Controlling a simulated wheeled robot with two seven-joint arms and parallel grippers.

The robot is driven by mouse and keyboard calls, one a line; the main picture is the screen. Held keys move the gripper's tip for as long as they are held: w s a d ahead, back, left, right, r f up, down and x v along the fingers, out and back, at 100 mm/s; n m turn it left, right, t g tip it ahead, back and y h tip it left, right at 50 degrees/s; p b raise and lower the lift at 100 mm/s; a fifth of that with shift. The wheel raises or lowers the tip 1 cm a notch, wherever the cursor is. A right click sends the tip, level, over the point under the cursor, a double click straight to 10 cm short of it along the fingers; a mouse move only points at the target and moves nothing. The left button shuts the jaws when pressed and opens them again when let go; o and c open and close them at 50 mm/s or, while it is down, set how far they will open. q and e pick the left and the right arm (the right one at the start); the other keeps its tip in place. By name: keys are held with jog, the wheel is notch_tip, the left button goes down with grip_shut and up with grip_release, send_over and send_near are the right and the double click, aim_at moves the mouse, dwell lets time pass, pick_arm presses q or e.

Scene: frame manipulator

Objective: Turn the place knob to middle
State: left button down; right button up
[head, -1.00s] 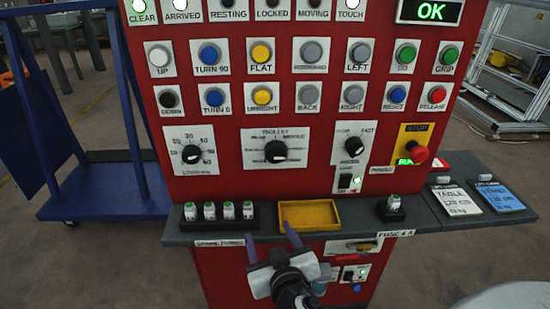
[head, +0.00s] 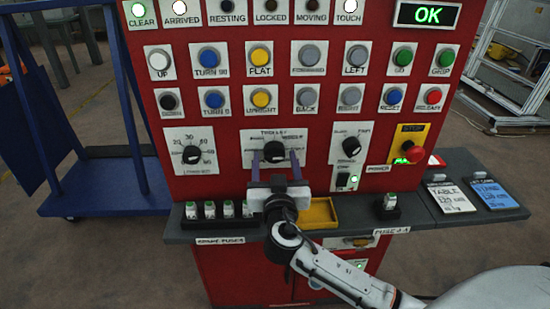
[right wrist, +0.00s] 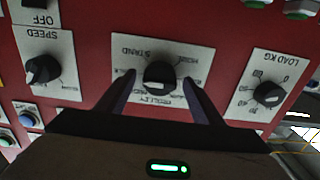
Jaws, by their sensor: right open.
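The place knob (head: 274,151) is a black round knob on a white plate in the middle of the red panel. Part of the plate's lettering reads TROLLEY. The knob also shows in the right wrist view (right wrist: 159,76), upside down, with STAND legible on its plate. In the wrist view the fingers (right wrist: 158,84) flank the knob with a gap on both sides; contact is not visible. My left gripper is out of view.
The load knob (head: 192,154) is to the left and the speed knob (head: 351,146) to the right. Push buttons fill the rows above. Below, a grey shelf (head: 420,219) carries fuses and a yellow tray (head: 320,212). A red stop button (head: 413,152) is at right.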

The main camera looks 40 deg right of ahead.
jog(key=shift+w+d, duration=0.1)
jog(key=c, duration=1)
jog(key=shift+c, duration=0.2)
jog(key=shift+f+n, duration=0.1)
jog(key=shift+n, duration=0.2)
jog(key=shift+n+b, duration=0.3)
jog(key=shift+n, duration=1.2)
jog(key=n, duration=0.4)
jog(key=shift+n, duration=0.7)
